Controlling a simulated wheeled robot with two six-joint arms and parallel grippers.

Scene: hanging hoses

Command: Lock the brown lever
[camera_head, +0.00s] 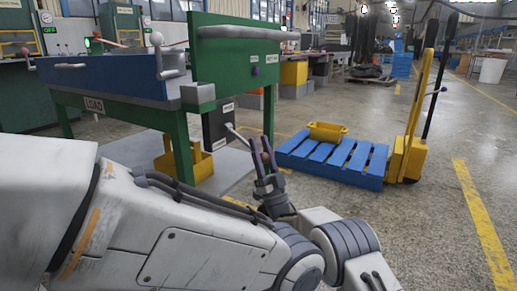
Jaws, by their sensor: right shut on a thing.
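A black box (217,127) hangs on the near side of the green bench. A pale lever rod (236,134) sticks out of it to the right and slants down. Its far end meets the fingers of my right gripper (262,152), which points up in front of the box. My right gripper is shut on this lever; the fingers cover the grip, so I cannot clearly make out its brown colour.
The green bench (232,67) carries a blue drawer-like box (105,78). A blue pallet (335,157) with a yellow bin (327,132) stands to the right beside a yellow pallet jack (409,150). Another yellow bin (201,166) sits under the bench.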

